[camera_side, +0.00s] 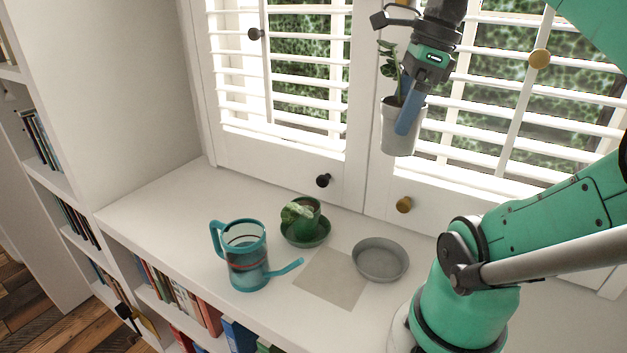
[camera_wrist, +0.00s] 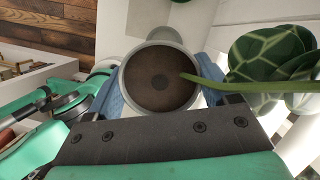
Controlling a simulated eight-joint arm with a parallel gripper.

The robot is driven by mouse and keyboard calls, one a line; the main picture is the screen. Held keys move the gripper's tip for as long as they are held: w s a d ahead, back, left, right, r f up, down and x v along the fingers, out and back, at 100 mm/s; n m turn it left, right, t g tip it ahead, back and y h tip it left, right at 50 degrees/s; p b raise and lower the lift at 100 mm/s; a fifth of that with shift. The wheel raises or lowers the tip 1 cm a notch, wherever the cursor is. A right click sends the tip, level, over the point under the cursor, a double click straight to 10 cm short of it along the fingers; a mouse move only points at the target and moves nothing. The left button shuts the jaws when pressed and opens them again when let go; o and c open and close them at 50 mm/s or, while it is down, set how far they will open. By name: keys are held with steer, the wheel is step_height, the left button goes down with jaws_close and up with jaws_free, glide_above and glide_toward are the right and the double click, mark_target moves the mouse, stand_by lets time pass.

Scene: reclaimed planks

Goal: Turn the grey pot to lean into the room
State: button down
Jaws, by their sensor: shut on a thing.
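The grey pot (camera_side: 398,138) hangs in the air in front of the window shutters, well above the sill. It is close to upright, and a leafy plant (camera_side: 389,68) grows from it. My gripper (camera_side: 408,112) is shut on the pot, with a blue finger against its side. In the wrist view the pot's rim (camera_wrist: 122,82) and dark soil (camera_wrist: 160,78) sit between the blue fingers. The plant's stem and patterned leaves (camera_wrist: 270,55) reach out to the right there. A grey saucer (camera_side: 380,262) lies empty on the sill.
A green pot (camera_side: 306,214) with a plant stands in a green saucer (camera_side: 305,238) left of the grey saucer. A teal watering can (camera_side: 245,258) stands near the front edge, spout pointing right. A flat beige square (camera_side: 331,279) lies between them. The sill's left end is clear.

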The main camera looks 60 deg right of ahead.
step_height(320, 180, down, 19)
steer(key=n, duration=0.2)
steer(key=n+y, duration=0.1)
steer(key=shift+s+a+f+n+g, duration=0.1)
steer(key=shift+a+n+g, duration=0.05)
steer(key=shift+n+g, duration=0.2)
steer(key=shift+f, duration=1.35)
jaws_free()
